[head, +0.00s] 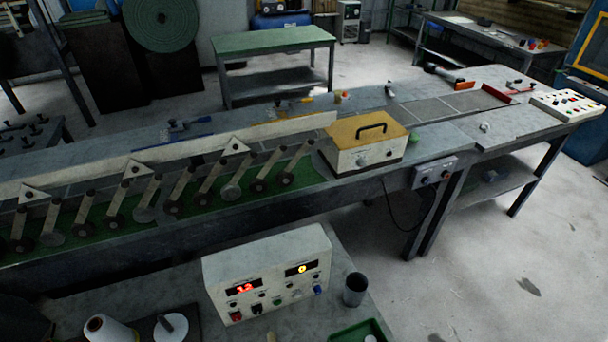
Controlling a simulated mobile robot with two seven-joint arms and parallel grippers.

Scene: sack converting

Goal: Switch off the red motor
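A white control box (222,268) stands on the near grey table. Its sloped front has a lit red display (245,288) at left and a yellow display (302,269) at right. A red switch (236,317) is at its lower left, with several small switches and knobs beside it and a blue knob (317,290) at the right end. The switch positions are too small to tell. I cannot identify a red motor in the head view. Neither of my grippers is in view.
A conveyor with slanted rollers (195,180) runs behind the box. On its bench sit a yellow-topped unit (366,130) and, far right, a white switch panel (567,105). A dark cup (355,290), thread cones (108,329) and a green tray (360,331) are near the box.

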